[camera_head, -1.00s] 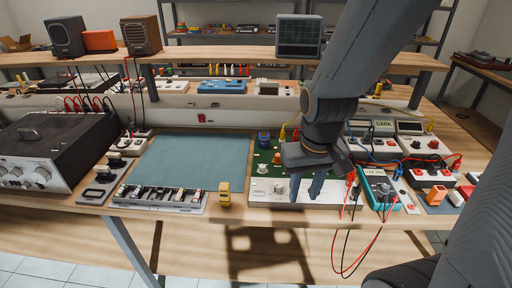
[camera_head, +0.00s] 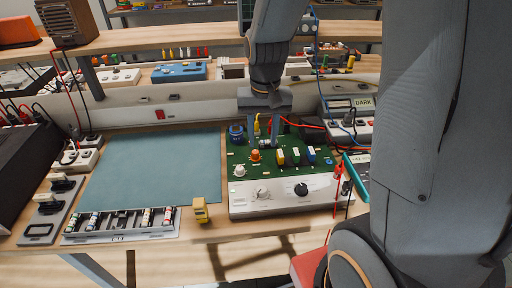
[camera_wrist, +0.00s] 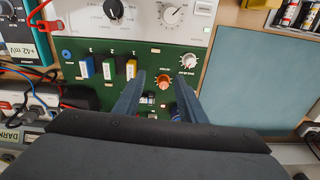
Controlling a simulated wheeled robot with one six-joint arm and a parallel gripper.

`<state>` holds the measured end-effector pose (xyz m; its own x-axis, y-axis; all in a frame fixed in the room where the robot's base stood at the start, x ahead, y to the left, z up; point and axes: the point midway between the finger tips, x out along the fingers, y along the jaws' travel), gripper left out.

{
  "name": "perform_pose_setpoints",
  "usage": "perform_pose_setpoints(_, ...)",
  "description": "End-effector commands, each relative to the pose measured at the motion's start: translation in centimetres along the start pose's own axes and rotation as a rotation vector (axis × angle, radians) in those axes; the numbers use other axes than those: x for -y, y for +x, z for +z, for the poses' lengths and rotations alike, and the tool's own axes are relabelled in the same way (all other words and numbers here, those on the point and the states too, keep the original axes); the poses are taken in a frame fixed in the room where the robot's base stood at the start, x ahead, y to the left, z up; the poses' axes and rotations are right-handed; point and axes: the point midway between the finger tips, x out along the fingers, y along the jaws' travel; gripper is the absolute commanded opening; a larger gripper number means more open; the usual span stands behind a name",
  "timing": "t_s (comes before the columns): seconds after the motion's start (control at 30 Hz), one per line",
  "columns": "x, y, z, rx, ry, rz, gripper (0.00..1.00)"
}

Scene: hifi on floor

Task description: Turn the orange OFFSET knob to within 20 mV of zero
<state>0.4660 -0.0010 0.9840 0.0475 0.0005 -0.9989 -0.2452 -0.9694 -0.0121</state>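The orange OFFSET knob (camera_head: 255,155) stands on the green circuit board (camera_head: 238,157) of the amplifier unit, behind its white front panel. In the wrist view the orange knob (camera_wrist: 163,82) lies between the tips of my two fingers, with green board visible on both sides. My gripper (camera_head: 263,138) is open and points down over the board, close to the knob. I cannot tell how far above the board the fingertips are. A teal multimeter (camera_head: 357,166) stands right of the unit. In the wrist view its display (camera_wrist: 42,52) appears to read +42 mV.
A white knob (camera_wrist: 188,61) is beside the orange one. Red and black leads run at the unit's right.

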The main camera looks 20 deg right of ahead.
Motion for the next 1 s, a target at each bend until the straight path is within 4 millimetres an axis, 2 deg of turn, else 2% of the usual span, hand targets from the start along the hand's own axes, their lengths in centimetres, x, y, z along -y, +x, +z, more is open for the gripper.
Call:
perform_pose_setpoints(0.03,0.5,0.6,-1.5,0.013,0.032,0.004,0.37)
perform_pose_setpoints(0.1,1.1,1.1,-3.0,0.027,0.075,0.008,0.37)
perform_pose_setpoints(0.27,1.6,1.9,-4.9,0.044,0.134,0.015,0.37)
perform_pose_setpoints(0.43,1.5,3.4,-5.0,0.049,0.145,0.017,0.37)
perform_pose_setpoints(0.73,1.3,7.6,-4.7,0.049,0.147,0.017,0.37)
perform_pose_setpoints(1.0,1.3,9.5,-4.8,0.045,0.146,0.016,0.37)
